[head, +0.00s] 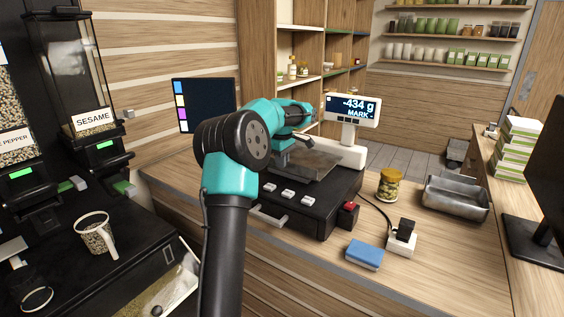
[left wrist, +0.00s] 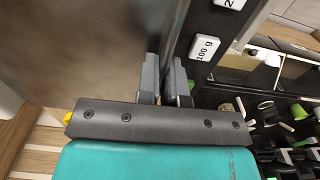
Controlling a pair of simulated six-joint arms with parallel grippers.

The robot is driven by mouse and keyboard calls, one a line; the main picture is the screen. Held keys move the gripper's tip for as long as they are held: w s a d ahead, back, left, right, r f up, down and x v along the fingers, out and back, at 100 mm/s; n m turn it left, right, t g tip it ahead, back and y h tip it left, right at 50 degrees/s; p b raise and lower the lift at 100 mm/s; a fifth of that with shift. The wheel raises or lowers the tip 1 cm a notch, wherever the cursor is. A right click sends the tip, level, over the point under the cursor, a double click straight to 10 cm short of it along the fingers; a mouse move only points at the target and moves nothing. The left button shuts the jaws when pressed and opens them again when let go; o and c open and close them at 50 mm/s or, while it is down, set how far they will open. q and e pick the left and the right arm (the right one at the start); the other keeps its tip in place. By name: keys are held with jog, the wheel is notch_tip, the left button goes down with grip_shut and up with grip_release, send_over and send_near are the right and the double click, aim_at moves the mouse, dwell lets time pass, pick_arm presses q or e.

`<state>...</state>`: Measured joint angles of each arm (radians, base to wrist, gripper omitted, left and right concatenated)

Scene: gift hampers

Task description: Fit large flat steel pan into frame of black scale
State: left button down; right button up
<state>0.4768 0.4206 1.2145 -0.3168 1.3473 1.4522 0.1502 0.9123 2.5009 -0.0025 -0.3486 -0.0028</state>
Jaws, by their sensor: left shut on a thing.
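My left gripper (head: 286,150) is shut on the pan's edge. In the left wrist view its grey fingers (left wrist: 165,80) pinch that edge, and the pan (left wrist: 85,45) fills the upper left. My right gripper is not in view.
To the right of the scale are a lidded jar (head: 389,185), a deep metal tray (head: 457,197), a power socket (head: 401,238) and a blue sponge (head: 365,254). A monitor (head: 540,190) stands far right. Dispensers and a cup (head: 95,236) are at left.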

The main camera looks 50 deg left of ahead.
pick_arm(q)
jog(key=shift+f, duration=1.3)
dwell(4.5)
jog(key=c, duration=1.2)
grip_release()
jog(key=shift+r, duration=3.5)
